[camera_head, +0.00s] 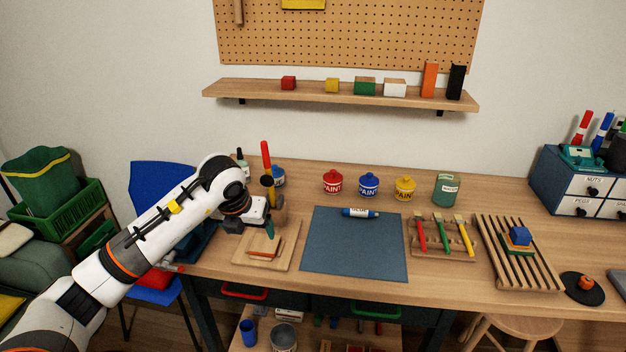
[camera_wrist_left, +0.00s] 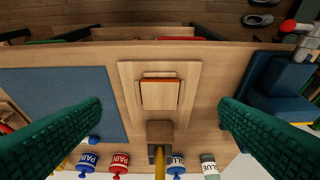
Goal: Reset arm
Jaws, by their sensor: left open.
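My left gripper (camera_head: 268,224) is above the left part of the workbench, over a pale wooden board (camera_head: 243,255). Its two green fingers are wide apart with nothing between them, as the left wrist view (camera_wrist_left: 160,118) shows. A small wooden piece with an orange edge (camera_head: 263,252) lies on the board, below the fingers; it shows in the wrist view (camera_wrist_left: 160,94) near the middle. A brown block with a yellow-handled tool (camera_wrist_left: 160,135) stands at the board's back edge. My right gripper is not in view.
A blue-grey mat (camera_head: 350,255) with a glue tube (camera_head: 360,213) lies to the right. Paint cans (camera_head: 333,183) stand behind it. A brush rack (camera_head: 440,240), a slatted rack (camera_head: 515,262) and a drawer box (camera_head: 575,185) are farther right. A shelf (camera_head: 340,95) hangs above.

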